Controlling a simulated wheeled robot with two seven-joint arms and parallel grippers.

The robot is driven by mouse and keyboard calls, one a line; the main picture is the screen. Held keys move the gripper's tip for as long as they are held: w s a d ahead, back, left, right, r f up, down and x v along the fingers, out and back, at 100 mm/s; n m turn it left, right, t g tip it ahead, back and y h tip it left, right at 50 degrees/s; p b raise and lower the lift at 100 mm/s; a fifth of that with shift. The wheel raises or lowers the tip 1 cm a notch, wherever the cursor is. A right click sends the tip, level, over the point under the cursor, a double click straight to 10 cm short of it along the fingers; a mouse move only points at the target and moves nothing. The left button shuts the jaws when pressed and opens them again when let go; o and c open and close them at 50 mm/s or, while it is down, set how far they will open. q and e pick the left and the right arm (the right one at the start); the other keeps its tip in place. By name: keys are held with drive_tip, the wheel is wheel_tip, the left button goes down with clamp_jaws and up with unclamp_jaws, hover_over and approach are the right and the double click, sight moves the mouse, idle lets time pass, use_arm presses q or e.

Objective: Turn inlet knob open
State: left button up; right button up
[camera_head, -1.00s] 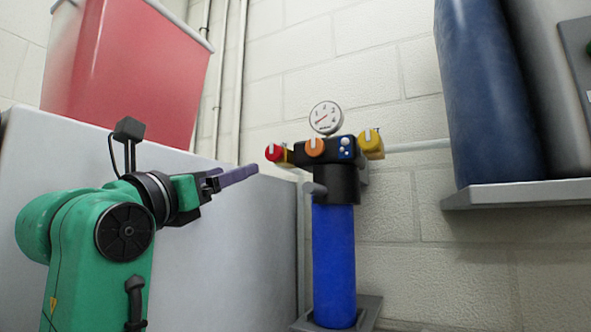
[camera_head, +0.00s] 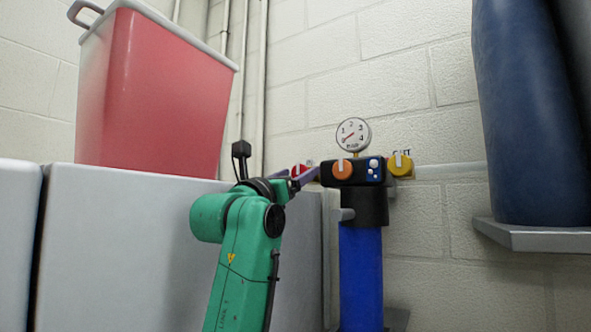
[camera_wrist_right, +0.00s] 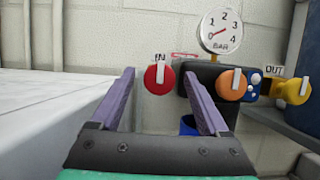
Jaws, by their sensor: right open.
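The red inlet knob (camera_wrist_right: 158,79) sits under an "IN" label at the left of the filter head, with its white pointer bar upright. In the head view the red knob (camera_head: 299,171) is partly hidden behind my right gripper (camera_head: 304,178). In the right wrist view my right gripper (camera_wrist_right: 160,84) is open, its two purple fingers on either side of the red knob in the picture. The knob appears beyond the fingertips; I cannot tell if they touch it. My left gripper is not in view.
An orange knob (camera_wrist_right: 232,84), a yellow outlet knob (camera_wrist_right: 292,90) and a pressure gauge (camera_wrist_right: 221,31) are on the same unit, above a blue cylinder (camera_head: 361,275). A red bin (camera_head: 150,90) stands on a white cabinet (camera_head: 120,230). A dark blue tank (camera_head: 530,120) stands at right.

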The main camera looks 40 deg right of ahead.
drive_tip(key=shift+d, duration=0.1)
clamp_jaws()
drive_tip(key=shift+f, duration=0.1)
